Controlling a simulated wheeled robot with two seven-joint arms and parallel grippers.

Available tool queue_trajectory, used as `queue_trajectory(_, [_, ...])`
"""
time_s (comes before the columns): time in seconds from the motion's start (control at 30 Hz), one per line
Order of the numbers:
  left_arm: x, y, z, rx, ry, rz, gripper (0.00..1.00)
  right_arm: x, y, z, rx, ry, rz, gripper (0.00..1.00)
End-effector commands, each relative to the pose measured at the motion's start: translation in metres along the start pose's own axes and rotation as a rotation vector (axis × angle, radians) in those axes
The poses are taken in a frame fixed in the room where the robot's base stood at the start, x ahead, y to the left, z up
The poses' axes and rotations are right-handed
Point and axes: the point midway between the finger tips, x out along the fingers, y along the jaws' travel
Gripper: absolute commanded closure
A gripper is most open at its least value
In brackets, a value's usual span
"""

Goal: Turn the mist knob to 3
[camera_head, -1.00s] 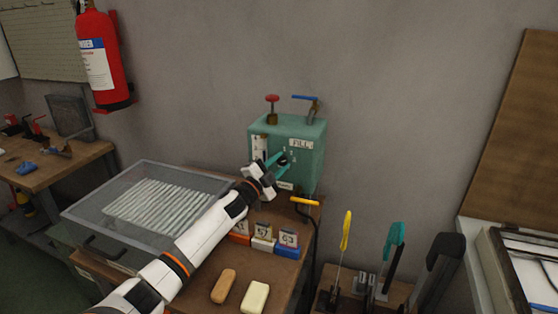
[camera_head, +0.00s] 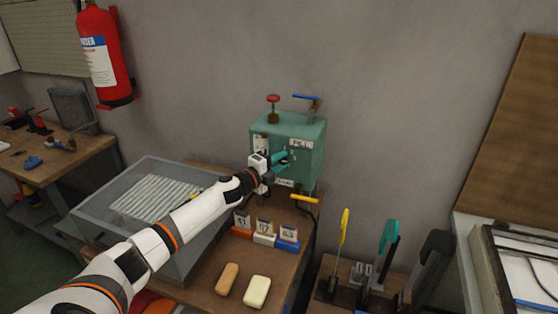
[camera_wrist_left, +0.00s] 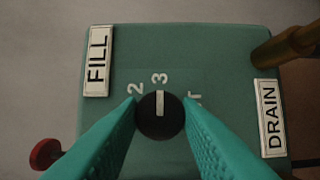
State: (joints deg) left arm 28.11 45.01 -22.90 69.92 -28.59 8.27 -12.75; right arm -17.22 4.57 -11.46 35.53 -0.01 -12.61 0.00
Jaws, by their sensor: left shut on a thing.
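The mist knob (camera_wrist_left: 160,116) is a round black dial with a white pointer bar on the front of a green box (camera_head: 305,128). In the left wrist view its pointer lines up with the printed 3 (camera_wrist_left: 160,78). The 2 (camera_wrist_left: 136,88) is just left of it, and another marking to the right is partly hidden by a finger. My left gripper (camera_wrist_left: 160,122) has its teal fingers on both sides of the knob and is shut on it. My right gripper is not in view.
FILL (camera_wrist_left: 98,61) and DRAIN (camera_wrist_left: 270,118) labels flank the knob. Red (camera_head: 273,98) and blue (camera_head: 306,97) valve handles top the box. A yellow-handled tap (camera_head: 304,198) sits below. A clear-sided bin (camera_head: 95,213), numbered blocks (camera_head: 264,238) and soap-like bars (camera_head: 257,291) are nearby.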

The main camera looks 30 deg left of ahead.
Motion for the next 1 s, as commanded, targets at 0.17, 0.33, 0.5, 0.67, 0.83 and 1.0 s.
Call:
queue_trajectory(0.17, [0.0,-0.002,0.001,0.008,-0.001,-0.005,0.92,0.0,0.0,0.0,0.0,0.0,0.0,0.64])
queue_trajectory(0.33, [0.0,-0.002,0.001,0.008,-0.001,-0.005,0.92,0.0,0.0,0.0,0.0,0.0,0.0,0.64])
queue_trajectory(0.5, [0.0,-0.002,0.001,0.007,-0.001,-0.004,0.53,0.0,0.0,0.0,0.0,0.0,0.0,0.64])
queue_trajectory(0.67, [0.0,-0.001,0.0,0.006,-0.001,-0.003,0.48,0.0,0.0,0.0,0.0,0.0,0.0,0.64])
queue_trajectory(0.83, [-0.001,-0.001,0.0,0.006,0.0,-0.003,0.48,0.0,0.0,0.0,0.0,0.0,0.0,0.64])
queue_trajectory(1.0, [-0.017,-0.003,-0.001,0.006,0.0,-0.004,0.48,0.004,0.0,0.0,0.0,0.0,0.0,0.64])
